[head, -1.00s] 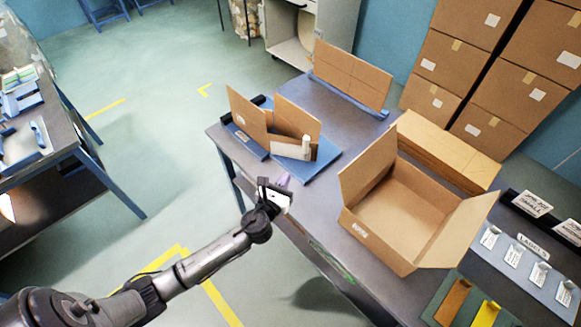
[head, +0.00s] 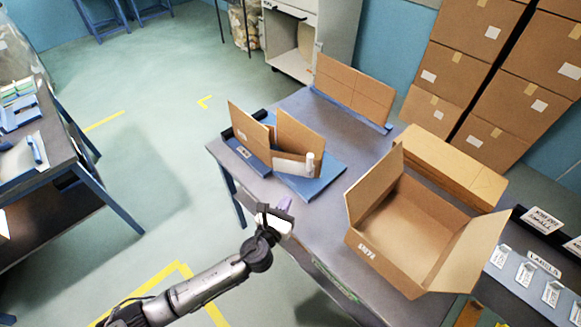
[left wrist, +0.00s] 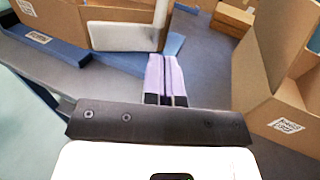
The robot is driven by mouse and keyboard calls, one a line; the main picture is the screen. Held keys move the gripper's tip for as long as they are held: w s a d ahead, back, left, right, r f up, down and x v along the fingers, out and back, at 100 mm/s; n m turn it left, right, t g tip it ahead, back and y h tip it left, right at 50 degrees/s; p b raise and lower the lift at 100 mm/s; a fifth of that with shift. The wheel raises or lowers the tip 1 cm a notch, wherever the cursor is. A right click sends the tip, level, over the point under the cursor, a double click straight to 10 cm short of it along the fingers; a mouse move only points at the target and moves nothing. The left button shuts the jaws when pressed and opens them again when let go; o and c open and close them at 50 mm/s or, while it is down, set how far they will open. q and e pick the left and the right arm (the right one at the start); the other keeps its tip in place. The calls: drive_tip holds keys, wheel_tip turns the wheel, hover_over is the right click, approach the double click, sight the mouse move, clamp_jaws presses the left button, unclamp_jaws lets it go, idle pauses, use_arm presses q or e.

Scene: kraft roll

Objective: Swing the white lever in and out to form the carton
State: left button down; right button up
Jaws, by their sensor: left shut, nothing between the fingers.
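The white lever (head: 294,167), a flat white plate with an upright rounded handle, sits at the front of the small brown carton (head: 298,138). The carton stands part-folded, its panels upright, on a blue forming base (head: 322,182). My left gripper (head: 257,204) is shut and empty, in front of the base near the table's left edge, apart from the lever. In the left wrist view its purple fingertips (left wrist: 165,75) are together, and the lever plate (left wrist: 123,37) shows beyond them, to the left. The carton's lower inside is hidden. My right gripper is not in view.
A large open box (head: 400,225) stands on the table (head: 318,222) to the right of my left gripper. A flat cardboard sheet (head: 352,90) stands at the back in a blue holder. A long brown box (head: 450,165) lies behind the open box. Stacked cartons (head: 470,80) stand beyond.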

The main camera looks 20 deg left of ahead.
sight(308, 164)
use_arm(q)
drive_tip(key=w+b, duration=0.2)
drive_tip(key=w, duration=1)
drive_tip(key=shift+w+d, duration=0.1)
drive_tip(key=shift+d, duration=0.05)
drive_tip(key=shift+w+b, duration=0.3)
drive_tip(key=shift+w, duration=0.35)
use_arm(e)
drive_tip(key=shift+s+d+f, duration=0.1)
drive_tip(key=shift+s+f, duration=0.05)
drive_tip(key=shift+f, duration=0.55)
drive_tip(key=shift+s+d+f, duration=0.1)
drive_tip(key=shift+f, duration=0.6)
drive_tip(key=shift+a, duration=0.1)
